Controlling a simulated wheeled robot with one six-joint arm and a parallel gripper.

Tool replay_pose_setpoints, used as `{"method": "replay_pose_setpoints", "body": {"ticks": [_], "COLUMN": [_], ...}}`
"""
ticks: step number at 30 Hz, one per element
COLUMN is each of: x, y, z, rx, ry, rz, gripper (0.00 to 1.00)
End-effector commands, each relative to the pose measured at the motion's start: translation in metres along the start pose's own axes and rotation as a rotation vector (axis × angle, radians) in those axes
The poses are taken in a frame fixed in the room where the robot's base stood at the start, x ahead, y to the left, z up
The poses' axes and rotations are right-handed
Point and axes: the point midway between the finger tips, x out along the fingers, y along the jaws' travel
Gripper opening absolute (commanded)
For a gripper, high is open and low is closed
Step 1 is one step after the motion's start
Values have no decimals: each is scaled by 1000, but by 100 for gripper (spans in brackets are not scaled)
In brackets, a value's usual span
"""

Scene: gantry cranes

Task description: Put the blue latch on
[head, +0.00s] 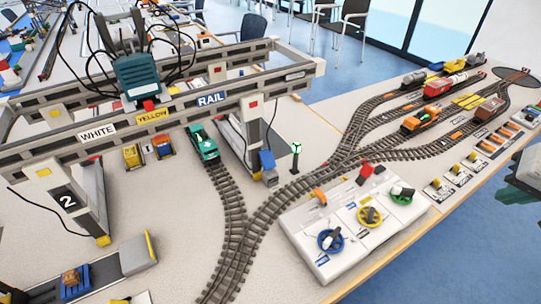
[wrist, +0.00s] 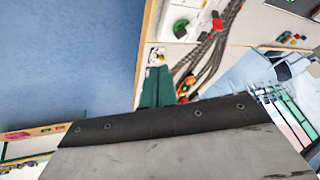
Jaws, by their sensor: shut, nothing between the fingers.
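A pale control panel (head: 300,245) stands at the table's front edge. On it are a blue-ringed knob (head: 330,241) with a dark handle, a yellow-ringed knob (head: 369,216) and a green-ringed knob (head: 402,191). The blue-ringed knob is the panel's blue control; no lettering tells me whether it is the latch. My gripper (wrist: 157,88) shows as two teal fingers, shut and empty, in the wrist view. There, the green-ringed knob (wrist: 180,28) shows beyond the fingers, and the blue one is out of view. In the head view, part of my arm is at the right edge, off the table.
An orange lever (head: 319,196) and a red lever (head: 366,172) rise behind the knobs. Several yellow-knobbed plates (head: 455,175) line the front edge to the right. Tracks with wagons lie behind. A gantry crane (head: 190,105) spans the left. Blue floor (head: 440,265) is clear in front.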

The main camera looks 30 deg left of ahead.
Motion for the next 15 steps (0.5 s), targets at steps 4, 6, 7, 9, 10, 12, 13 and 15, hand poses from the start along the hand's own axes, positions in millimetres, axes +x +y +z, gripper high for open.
{"method": "replay_pose_setpoints", "body": {"ticks": [4, 6, 7, 9, 10, 12, 13, 15], "x": [62, 87, 97, 118, 127, 145, 152, 166], "y": [-81, -120, -138, -178, -195, -233, -249, -284], "z": [-35, -44, -46, -46, -44, -36, -30, -14], "rx": [54, 90, 104, 141, 158, 200, 217, 258], "ry": [146, 215, 242, 300, 324, 374, 393, 433], "rz": [-146, -224, -261, -350, -389, -483, -525, -626], "gripper": [0, 0, 0, 0, 0, 0, 0, 0]}}
